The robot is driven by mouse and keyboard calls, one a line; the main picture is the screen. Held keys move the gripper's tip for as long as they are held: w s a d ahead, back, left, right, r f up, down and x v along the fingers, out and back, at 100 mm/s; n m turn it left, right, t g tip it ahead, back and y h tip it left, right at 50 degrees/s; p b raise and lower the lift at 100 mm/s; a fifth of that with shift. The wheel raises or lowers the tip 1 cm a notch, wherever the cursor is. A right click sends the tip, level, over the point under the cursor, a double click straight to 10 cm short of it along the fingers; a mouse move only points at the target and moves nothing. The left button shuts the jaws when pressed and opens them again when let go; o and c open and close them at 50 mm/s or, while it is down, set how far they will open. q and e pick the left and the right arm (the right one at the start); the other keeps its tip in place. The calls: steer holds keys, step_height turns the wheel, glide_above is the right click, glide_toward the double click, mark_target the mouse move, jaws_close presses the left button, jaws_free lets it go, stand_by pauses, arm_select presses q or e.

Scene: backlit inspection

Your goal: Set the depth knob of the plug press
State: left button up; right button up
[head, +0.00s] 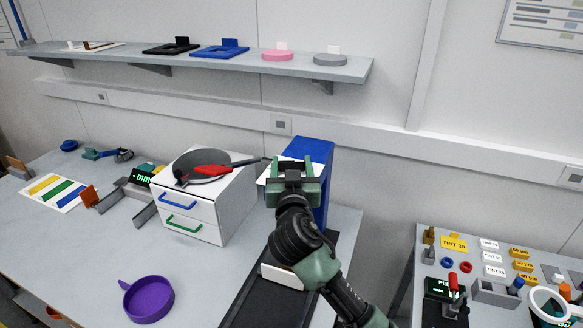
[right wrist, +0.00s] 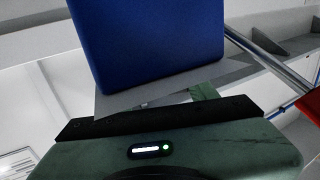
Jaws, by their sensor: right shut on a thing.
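The plug press appears to be the blue upright body (head: 313,150) at the middle of the bench. A metal rod with a red grip (head: 207,170) reaches out from beside it to the left. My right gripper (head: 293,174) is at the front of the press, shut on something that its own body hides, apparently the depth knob. No knob face or scale shows. In the right wrist view, the blue body (right wrist: 150,40) stands close beyond my right gripper (right wrist: 160,115), with a pale plate at its lower edge. My left gripper is not in view.
A white drawer cabinet (head: 195,212) with a dark round pan on top stands close left of the press. A purple dish (head: 148,300) lies in front of it. A side table (head: 405,290) with small parts is at right. A shelf (head: 200,62) runs above.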

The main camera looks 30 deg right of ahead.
steer(key=n+y+p, duration=0.1)
steer(key=n+y, duration=0.1)
steer(key=n+t+y+p, duration=0.1)
steer(key=y, duration=0.2)
steer(key=shift+d+r+n+t+y, duration=0.1)
steer(key=shift+d+n+t+y, duration=0.05)
steer(key=shift+n+t+y, duration=0.2)
steer(key=n+y+p, duration=0.1)
steer(key=n+y, duration=0.2)
steer(key=y, duration=0.2)
steer(key=shift+n+y+p, duration=0.25)
steer(key=shift+n+p, duration=0.05)
steer(key=shift+n, duration=0.05)
steer(key=n+g+y, duration=0.1)
steer(key=n+y, duration=0.1)
steer(key=y, duration=0.1)
steer(key=n+g+y+p, duration=0.1)
steer(key=n+g+y, duration=0.1)
steer(key=n+y, duration=0.1)
steer(key=shift+r+y, duration=0.1)
steer(key=shift+y, duration=0.5)
steer(key=shift+n+g+y, duration=1.6)
steer(key=shift+g+y, duration=0.2)
steer(key=shift+g, duration=0.15)
steer(key=o, duration=1.4)
steer(key=shift+f, duration=0.2)
steer(key=shift+c, duration=0.2)
